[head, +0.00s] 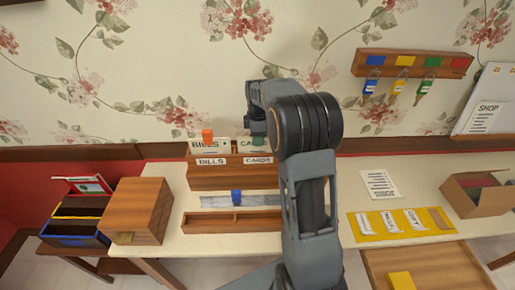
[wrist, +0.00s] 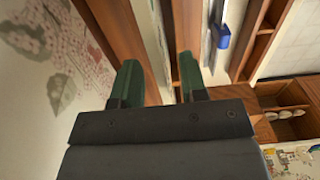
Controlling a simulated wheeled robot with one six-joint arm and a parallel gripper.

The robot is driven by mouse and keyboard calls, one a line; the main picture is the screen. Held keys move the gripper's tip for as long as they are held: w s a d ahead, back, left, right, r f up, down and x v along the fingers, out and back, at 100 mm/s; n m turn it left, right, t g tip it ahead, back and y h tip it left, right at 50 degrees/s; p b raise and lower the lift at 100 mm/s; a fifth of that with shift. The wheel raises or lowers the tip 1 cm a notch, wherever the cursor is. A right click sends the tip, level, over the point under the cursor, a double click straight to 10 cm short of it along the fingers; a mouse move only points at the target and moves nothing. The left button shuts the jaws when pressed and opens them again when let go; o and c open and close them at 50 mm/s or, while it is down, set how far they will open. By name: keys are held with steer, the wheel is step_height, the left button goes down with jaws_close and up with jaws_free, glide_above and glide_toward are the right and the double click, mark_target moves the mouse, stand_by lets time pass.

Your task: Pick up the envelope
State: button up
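My gripper (head: 258,138) is over the right part of a wooden letter rack (head: 235,178) labelled BILLS and CARDS, near its CARDS section. In the wrist view my gripper (wrist: 157,84) has its two green fingers apart, above the rack. Thin pale edges (wrist: 156,35) show in the slot beyond the fingers; I cannot tell whether they are an envelope or cards. A white, red-edged piece with a green mark (head: 88,185) stands in the trays at far left and may be an envelope. My arm hides part of the rack and table.
A wooden box (head: 138,205) stands left of the rack. A grey ruler with a blue slider (head: 236,197) and a shallow wooden tray (head: 222,222) lie in front. Key tags hang on a wall rack (head: 415,62). A yellow mat (head: 372,236) and open box (head: 478,198) are at right.

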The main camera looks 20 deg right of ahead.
steer(key=shift+f, duration=0.9)
jaws_close()
